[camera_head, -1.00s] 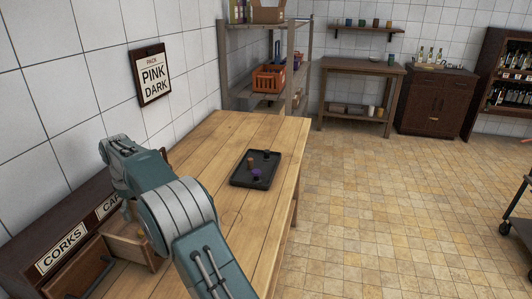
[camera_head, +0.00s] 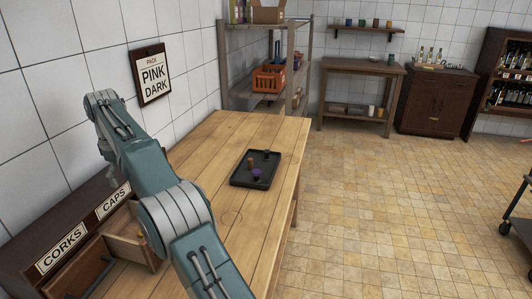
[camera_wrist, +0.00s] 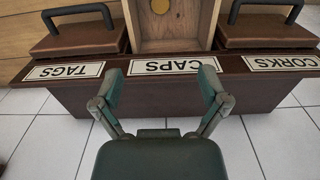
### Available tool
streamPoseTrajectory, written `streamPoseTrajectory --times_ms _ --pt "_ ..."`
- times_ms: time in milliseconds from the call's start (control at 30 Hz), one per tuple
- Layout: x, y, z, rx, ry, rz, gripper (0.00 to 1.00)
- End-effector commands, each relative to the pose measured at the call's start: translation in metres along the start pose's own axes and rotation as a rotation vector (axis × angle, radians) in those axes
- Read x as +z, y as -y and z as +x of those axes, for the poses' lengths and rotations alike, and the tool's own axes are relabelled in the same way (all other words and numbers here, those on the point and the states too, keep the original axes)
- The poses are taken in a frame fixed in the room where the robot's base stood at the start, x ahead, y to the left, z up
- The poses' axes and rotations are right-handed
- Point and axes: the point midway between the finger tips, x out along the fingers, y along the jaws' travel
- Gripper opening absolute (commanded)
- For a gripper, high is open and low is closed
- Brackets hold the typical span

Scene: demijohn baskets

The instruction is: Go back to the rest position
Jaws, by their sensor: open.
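My gripper (camera_wrist: 160,85) is open and empty in the wrist view, its two fingers spread apart above the dark brown drawer unit (camera_wrist: 160,97). The unit's CAPS label (camera_wrist: 165,66) appears upside down between the fingers. The caps drawer (camera_wrist: 140,45) is open, with a round yellow thing (camera_wrist: 160,6) inside. The drawer unit (camera_head: 40,230) stands at the left on the wooden table (camera_head: 220,145).
A black tray (camera_head: 238,181) with a few small pieces, one purple (camera_head: 257,174), lies on the table. A sign reading PINK DARK (camera_head: 152,75) hangs on the wall. A shelf rack with an orange crate (camera_head: 268,79) stands behind. The tiled floor (camera_head: 390,200) at the right is mostly clear.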

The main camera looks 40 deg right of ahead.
Motion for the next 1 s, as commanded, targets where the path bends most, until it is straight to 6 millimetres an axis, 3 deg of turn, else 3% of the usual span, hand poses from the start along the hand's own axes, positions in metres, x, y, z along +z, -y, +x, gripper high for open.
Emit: streamPoseTrajectory --times_ms 667,1000 --pt "0.001 0.001 -0.007 0.001 -0.002 0.003 0.94" --pt "0.039 0.026 -0.057 0.041 -0.070 0.095 0.94"
